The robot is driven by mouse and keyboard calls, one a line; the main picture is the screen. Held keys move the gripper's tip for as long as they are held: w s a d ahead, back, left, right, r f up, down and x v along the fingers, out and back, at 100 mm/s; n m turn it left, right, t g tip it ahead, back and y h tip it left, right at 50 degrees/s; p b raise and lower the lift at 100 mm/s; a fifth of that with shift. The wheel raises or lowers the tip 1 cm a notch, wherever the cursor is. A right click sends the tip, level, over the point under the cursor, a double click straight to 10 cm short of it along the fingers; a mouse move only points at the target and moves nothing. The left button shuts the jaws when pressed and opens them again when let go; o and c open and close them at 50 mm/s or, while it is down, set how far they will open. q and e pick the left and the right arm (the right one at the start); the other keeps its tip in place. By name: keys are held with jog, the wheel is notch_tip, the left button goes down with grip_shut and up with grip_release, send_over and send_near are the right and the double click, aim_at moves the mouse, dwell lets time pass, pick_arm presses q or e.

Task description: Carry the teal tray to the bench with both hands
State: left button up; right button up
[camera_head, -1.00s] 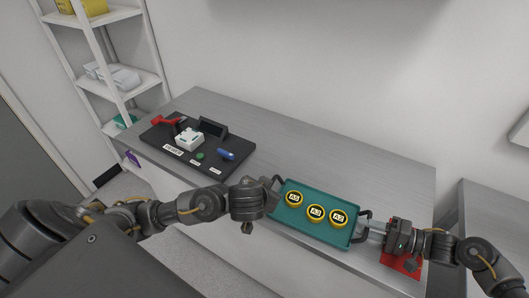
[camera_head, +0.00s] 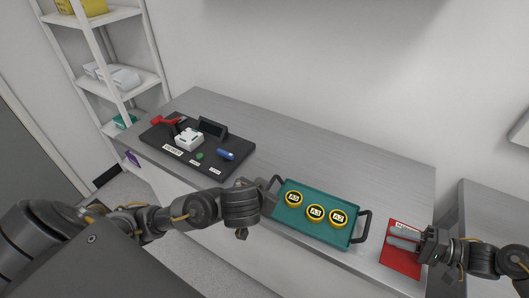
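The teal tray (camera_head: 320,195) rests on the grey bench near its front edge. It carries three yellow-rimmed round pieces with dark labels (camera_head: 293,198) (camera_head: 315,212) (camera_head: 338,217). Its right black handle (camera_head: 363,226) is free. My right gripper (camera_head: 391,236) is apart from that handle, to its right, with two fingers spread and nothing between them, over a red mat. My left gripper (camera_head: 270,192) is at the tray's left handle. Its fingers and that handle overlap in dark tones, so I cannot tell whether it grips.
The grey bench (camera_head: 300,145) is clear behind the tray. A black board (camera_head: 232,165) with a white device, a blue item and a red item lies to the left. The red mat (camera_head: 400,262) lies at right. White shelves stand at far left.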

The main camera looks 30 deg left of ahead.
jog(key=shift+v, duration=1.8)
